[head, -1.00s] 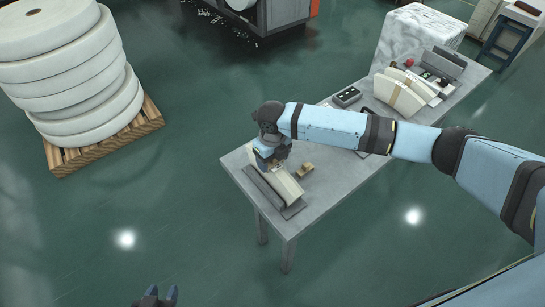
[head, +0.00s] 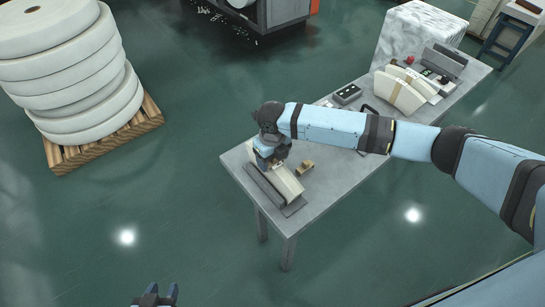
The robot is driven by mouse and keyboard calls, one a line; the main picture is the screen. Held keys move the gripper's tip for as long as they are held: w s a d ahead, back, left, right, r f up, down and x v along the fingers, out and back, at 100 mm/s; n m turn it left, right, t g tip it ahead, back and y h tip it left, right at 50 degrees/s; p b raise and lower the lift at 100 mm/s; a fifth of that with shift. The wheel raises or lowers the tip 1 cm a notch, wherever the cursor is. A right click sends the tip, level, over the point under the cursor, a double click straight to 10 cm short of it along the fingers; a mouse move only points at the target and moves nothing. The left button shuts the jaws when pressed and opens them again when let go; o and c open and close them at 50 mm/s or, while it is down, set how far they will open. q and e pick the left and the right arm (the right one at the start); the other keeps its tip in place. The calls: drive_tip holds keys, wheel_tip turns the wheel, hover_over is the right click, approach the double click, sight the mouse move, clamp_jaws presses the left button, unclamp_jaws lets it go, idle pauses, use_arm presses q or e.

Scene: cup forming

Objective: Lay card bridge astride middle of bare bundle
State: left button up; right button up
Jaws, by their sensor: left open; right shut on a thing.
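The bare bundle (head: 287,183), a cream curved stack, lies in a dark grey cradle (head: 264,188) at the table's near left end. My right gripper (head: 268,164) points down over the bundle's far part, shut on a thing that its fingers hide. I cannot tell whether that thing touches the bundle. A small tan card piece (head: 305,166), shaped like a bridge, sits on the table just right of the bundle. My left gripper (head: 154,298) is open and empty at the bottom edge, well away from the table.
A dark box (head: 347,94) lies behind my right arm. A wrapped white block (head: 418,38) is behind the table. A pallet of rolls (head: 70,85) stands left.

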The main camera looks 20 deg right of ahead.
drive_tip(key=o, duration=1.1)
drive_tip(key=shift+r, duration=0.1)
drive_tip(key=shift+r+p, duration=1.65)
drive_tip(key=shift+r, duration=0.1)
drive_tip(key=shift+r+p, duration=1.9)
drive_tip(key=shift+r, duration=0.3)
